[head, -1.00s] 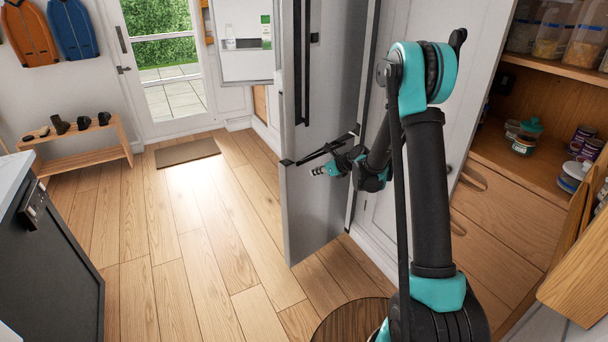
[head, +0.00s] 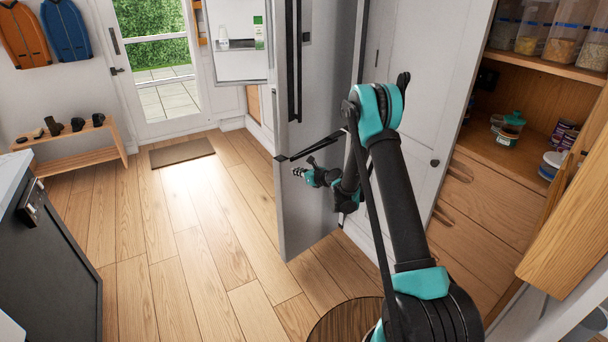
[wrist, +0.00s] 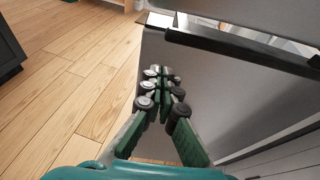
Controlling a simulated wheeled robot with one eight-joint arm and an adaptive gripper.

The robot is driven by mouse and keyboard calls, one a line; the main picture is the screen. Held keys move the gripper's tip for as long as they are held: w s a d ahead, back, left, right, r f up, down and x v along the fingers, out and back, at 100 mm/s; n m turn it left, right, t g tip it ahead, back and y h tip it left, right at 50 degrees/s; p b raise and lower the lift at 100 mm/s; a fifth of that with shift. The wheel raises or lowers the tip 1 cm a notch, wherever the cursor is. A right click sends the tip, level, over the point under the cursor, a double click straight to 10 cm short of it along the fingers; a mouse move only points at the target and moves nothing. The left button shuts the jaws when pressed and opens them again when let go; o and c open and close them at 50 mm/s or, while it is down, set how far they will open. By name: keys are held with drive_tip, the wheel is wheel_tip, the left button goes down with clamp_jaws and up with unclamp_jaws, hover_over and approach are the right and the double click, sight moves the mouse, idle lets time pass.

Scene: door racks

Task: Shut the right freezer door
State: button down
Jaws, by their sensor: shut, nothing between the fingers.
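The grey lower freezer door (head: 305,220) stands out from the tall fridge unit in the head view, with a dark trim or handle strip (head: 312,146) along its top. It looks ajar, but its hinge side is hard to make out. In the wrist view the door's grey face (wrist: 225,95) fills the right side, and the dark strip (wrist: 240,50) runs across above. My gripper (head: 297,172) is shut and empty, in front of the door face near its left edge, below the strip. Its fingers also show in the wrist view (wrist: 160,88). Whether they touch the door is unclear.
Above, the fridge's upper door (head: 238,42) hangs open at the left, its inner shelf showing. Open wooden floor (head: 180,240) lies left of the freezer door. A dark cabinet (head: 45,255) stands at far left. An open pantry (head: 500,170) is at right, its wooden door (head: 575,220) swung out.

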sight(285, 163)
drive_tip(key=shift+w+a, duration=1.55)
drive_tip(key=shift+a, duration=0.05)
drive_tip(key=w+a, duration=0.3)
drive_tip(key=a, duration=0.1)
drive_tip(key=shift+w+a, duration=0.15)
drive_tip(key=shift+w, duration=0.2)
drive_tip(key=shift+s+f, duration=0.1)
